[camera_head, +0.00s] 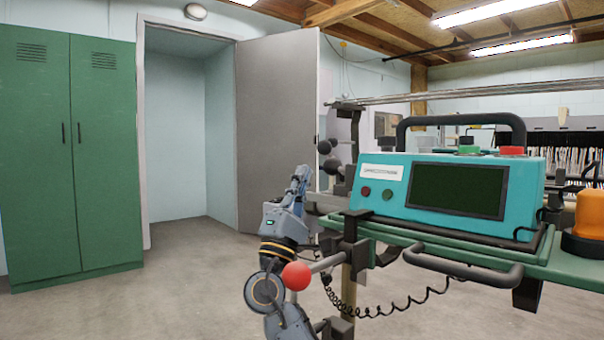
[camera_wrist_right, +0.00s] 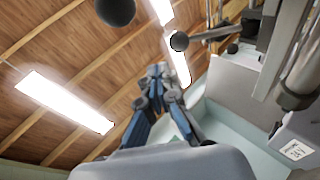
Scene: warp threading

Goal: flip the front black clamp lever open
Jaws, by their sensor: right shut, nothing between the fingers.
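Two black ball knobs, seemingly the ends of black clamp levers, show at the left end of the machine: a lower one (camera_head: 332,166) and an upper one (camera_head: 324,147). I cannot tell for sure which belongs to the front lever. My right gripper (camera_head: 301,172) points upward just left of the knobs, with its fingers shut and empty. In the right wrist view the fingertips (camera_wrist_right: 158,72) are together, apart from a large black ball (camera_wrist_right: 115,11) and a smaller black ball (camera_wrist_right: 179,41) on a rod. My left gripper is out of view.
A teal control box (camera_head: 420,215) with a dark screen sits on the machine at right. A coiled black cable (camera_head: 385,308) hangs below. Open floor lies left, before green lockers (camera_head: 70,150).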

